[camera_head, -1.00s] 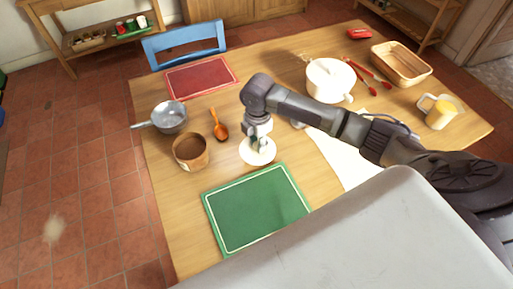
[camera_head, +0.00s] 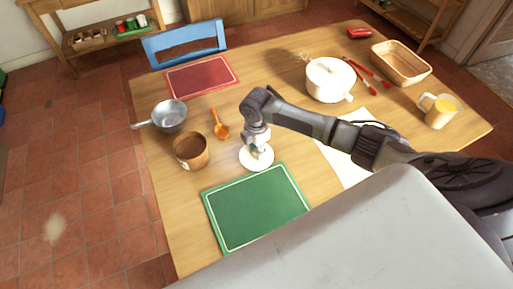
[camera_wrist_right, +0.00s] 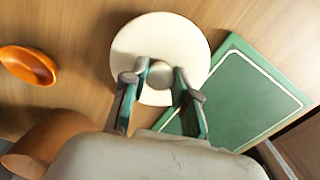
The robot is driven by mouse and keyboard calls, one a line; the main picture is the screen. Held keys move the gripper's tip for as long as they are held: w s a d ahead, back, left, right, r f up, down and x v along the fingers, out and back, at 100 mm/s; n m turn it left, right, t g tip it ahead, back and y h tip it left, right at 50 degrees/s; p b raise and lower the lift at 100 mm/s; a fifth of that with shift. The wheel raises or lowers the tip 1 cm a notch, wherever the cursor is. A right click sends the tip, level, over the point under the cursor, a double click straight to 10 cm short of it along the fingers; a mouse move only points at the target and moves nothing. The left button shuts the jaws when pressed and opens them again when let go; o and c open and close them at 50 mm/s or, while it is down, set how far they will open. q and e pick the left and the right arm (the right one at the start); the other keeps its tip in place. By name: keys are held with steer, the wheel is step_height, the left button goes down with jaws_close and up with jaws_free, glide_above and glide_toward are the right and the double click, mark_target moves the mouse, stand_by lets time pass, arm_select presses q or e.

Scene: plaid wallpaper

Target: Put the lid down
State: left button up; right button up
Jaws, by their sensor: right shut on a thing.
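The lid is a round white disc (camera_head: 257,160) with a knob, low at the table beside the far edge of the green mat. I cannot tell for sure whether it touches the table. My right gripper (camera_head: 260,150) comes down over it from above. In the right wrist view the lid (camera_wrist_right: 160,32) lies flat below the fingers, and the right gripper (camera_wrist_right: 160,82) is shut on its round knob. The lid's near part is hidden by the fingers. My left gripper is in neither view.
The green mat (camera_head: 256,207) lies just in front of the lid. A brown pot (camera_head: 190,151), an orange spoon (camera_head: 220,124) and a grey saucepan (camera_head: 169,116) are to the left. A white pot (camera_head: 330,80) stands farther back right. Bare wood shows behind the lid.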

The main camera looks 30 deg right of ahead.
steer(key=o, duration=0.9)
steer(key=shift+f, duration=0.1)
steer(key=shift+o, duration=0.2)
steer(key=shift+r, duration=0.35)
step_height(320, 180, up, 12)
steer(key=shift+r, duration=0.15)
